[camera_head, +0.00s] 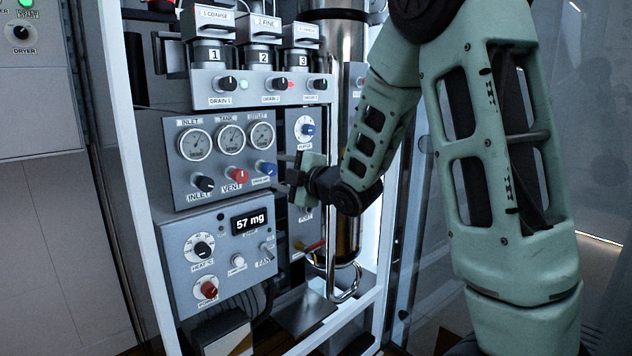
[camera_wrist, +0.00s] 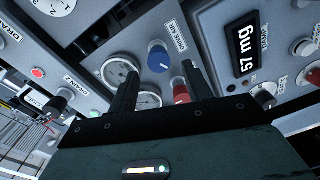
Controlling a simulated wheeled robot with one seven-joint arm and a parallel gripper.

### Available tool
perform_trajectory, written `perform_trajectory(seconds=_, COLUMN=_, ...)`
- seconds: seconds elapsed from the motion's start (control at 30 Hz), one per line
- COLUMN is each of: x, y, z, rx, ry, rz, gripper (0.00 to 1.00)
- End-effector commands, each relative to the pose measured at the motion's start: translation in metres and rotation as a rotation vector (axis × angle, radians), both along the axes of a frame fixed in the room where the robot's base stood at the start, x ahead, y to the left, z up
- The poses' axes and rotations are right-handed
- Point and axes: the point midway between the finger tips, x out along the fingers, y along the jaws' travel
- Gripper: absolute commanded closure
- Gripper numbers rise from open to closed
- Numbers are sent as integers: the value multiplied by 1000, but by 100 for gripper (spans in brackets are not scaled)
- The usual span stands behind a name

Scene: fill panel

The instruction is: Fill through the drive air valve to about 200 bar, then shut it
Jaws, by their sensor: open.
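The blue drive air knob (camera_head: 264,168) sits at the right of the grey gauge panel (camera_head: 181,170) in the head view. In the wrist view the same blue knob (camera_wrist: 158,57), labelled DRIVE AIR, lies just beyond and between my fingertips. My gripper (camera_head: 280,172) is open and faces it; the fingers (camera_wrist: 160,78) look apart from the knob. Inlet (camera_head: 195,144), tank (camera_head: 231,139) and outlet (camera_head: 262,136) gauges sit above; their readings are too small to tell. The red vent knob (camera_head: 238,175) shows near my right finger in the wrist view (camera_wrist: 180,92).
A black inlet knob (camera_head: 204,184) is left of the vent. A display below reads 57 mg (camera_head: 252,221). Drain knobs (camera_head: 228,83) sit above. A blue-pointer dial (camera_head: 307,129) and a steel cylinder (camera_head: 345,235) stand close to my arm on the right.

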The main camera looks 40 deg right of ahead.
Motion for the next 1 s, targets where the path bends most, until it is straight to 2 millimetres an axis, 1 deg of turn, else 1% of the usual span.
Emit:
perform_trajectory(seconds=0.03, x=-13, y=-2, z=1, rx=1, ry=-2, rz=-4, gripper=50)
perform_trajectory(seconds=0.1, x=-30, y=-3, z=2, rx=1, ry=-1, rz=-4, gripper=50)
perform_trajectory(seconds=0.2, x=-53, y=-4, z=2, rx=1, ry=-3, rz=-3, gripper=50)
perform_trajectory(seconds=0.33, x=-79, y=-5, z=0, rx=-2, ry=-4, rz=-3, gripper=50)
perform_trajectory(seconds=0.47, x=-86, y=-5, z=-2, rx=0, ry=-7, rz=3, gripper=50)
perform_trajectory(seconds=0.7, x=-106, y=-7, z=-2, rx=-3, ry=-6, rz=-3, gripper=50)
perform_trajectory(seconds=0.83, x=-120, y=-7, z=3, rx=-2, ry=-4, rz=0, gripper=50)
perform_trajectory(seconds=1.0, x=-131, y=-8, z=4, rx=-1, ry=-2, rz=-1, gripper=50)
